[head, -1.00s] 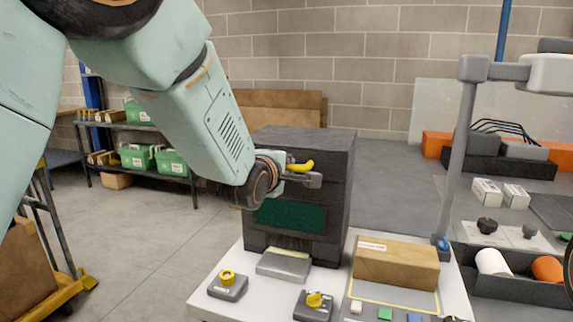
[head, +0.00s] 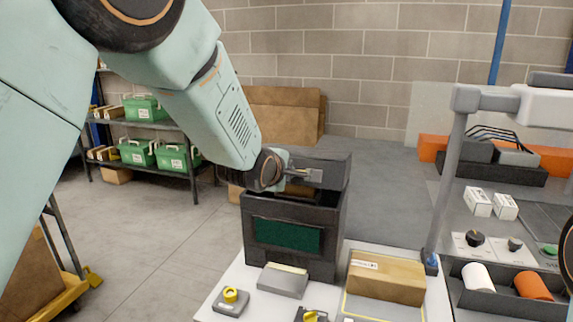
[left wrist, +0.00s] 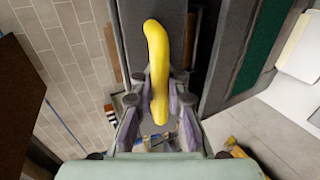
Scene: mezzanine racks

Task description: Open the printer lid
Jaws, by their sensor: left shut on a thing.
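The printer (head: 262,218) is a dark box with a green front panel, standing at the back of the white table. Its lid (head: 335,173) is tilted up, and a dark gap shows between it and the box top. My left gripper (head: 306,175) is at the lid's front. In the left wrist view, the left gripper (left wrist: 158,95) is shut on the curved yellow lid handle (left wrist: 157,45), with a finger on each side. The handle is hidden in the head view.
A cardboard box (head: 385,277) lies to the right of the printer on the table. A grey block (head: 283,281) and a unit with a yellow knob (head: 231,300) stand in front. A grey post (head: 450,170) rises at right. Shelves with green crates (head: 145,110) are at back left.

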